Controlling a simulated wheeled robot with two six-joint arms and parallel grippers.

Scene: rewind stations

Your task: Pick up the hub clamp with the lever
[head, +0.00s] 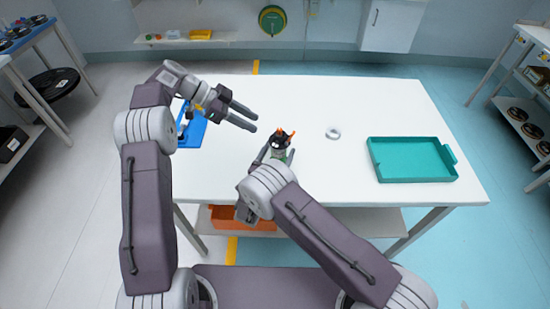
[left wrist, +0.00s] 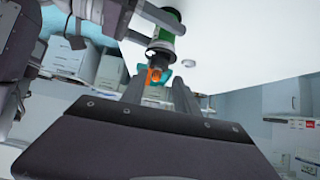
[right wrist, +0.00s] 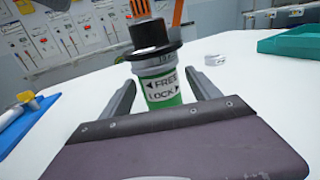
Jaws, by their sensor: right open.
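The hub clamp (head: 281,141) has a black flange, orange lever parts on top and a green body. It stands upright on the white table. In the right wrist view its green body (right wrist: 160,88) carries the words FREE and LOCK. My right gripper (head: 278,155) is open, with one finger on each side of the green body; contact cannot be told. My left gripper (head: 254,121) is open and empty, above and left of the clamp. The left wrist view shows the clamp's green body (left wrist: 168,28) beyond its fingers.
A teal tray (head: 412,181) sits at the table's right. A small white ring (head: 333,133) lies between it and the clamp. A blue stand (head: 192,134) is at the left edge, partly behind my left arm. An orange bin (head: 262,225) is under the table. The table's back middle is clear.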

